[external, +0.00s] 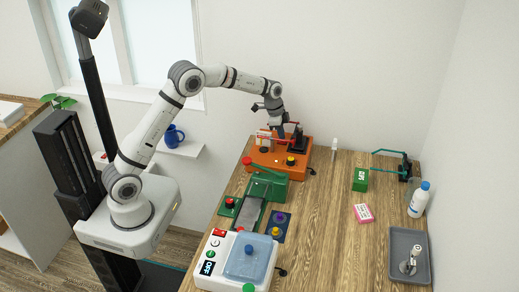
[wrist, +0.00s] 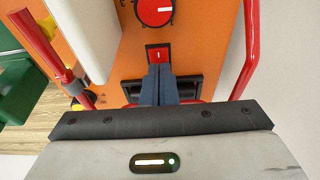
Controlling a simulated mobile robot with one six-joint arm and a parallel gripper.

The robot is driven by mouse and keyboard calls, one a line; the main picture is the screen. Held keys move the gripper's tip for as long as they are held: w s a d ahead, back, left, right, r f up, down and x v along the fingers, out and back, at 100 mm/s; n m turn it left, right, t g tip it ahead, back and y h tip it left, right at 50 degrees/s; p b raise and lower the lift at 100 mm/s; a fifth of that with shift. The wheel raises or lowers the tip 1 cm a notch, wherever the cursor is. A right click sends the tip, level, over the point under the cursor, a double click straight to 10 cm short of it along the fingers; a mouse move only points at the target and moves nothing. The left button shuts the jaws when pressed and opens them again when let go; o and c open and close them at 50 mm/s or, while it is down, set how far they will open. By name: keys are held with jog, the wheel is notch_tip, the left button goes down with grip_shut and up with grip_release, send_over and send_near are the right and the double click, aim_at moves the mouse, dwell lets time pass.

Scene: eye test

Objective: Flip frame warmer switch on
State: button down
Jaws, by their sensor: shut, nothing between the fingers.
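The orange machine (external: 265,158) stands at the far left end of the wooden table. In the wrist view its orange panel (wrist: 118,62) carries a red rocker switch (wrist: 158,50) with a white line mark, below a red round knob (wrist: 154,11). My gripper (external: 281,134) is over this machine, pointing down. In the wrist view its dark blue fingers (wrist: 161,69) are together and empty, with their tips at the switch's lower edge. I cannot tell whether they touch it. They hide the part just below the switch. No label naming the frame warmer is readable.
Red bars (wrist: 247,50) flank the fingers. A green press (external: 267,184) and a white machine (external: 226,278) with an OFF display stand nearer on the table. A green box (external: 360,179), pink box (external: 363,213), white bottle (external: 419,200) and grey tray (external: 396,273) are right. The table's middle is clear.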

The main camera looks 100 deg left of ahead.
jog(key=v, duration=0.1)
jog(key=p+v, duration=0.1)
jog(key=v, duration=0.1)
jog(key=p+v, duration=0.1)
jog(key=shift+w+r, duration=0.2)
jog(key=shift+r, duration=0.2)
jog(key=s+r+b, duration=0.2)
jog(key=s+r, duration=0.2)
jog(key=r, duration=0.4)
jog(key=shift+s, duration=0.3)
jog(key=w+d+r, duration=0.1)
jog(key=d+r, duration=0.2)
jog(key=d, duration=1)
jog(key=w+d+r, duration=0.1)
jog(key=d+r, duration=0.1)
jog(key=d, duration=1)
jog(key=s+d+f, duration=0.2)
jog(key=s+d, duration=0.6)
jog(key=d, duration=0.3)
jog(key=s+d+f, duration=0.3)
jog(key=s+d, duration=0.5)
jog(key=d, duration=0.4)
jog(key=shift+s+d, duration=0.25)
jog(key=shift+s, duration=0.1)
jog(key=shift+f, duration=0.15)
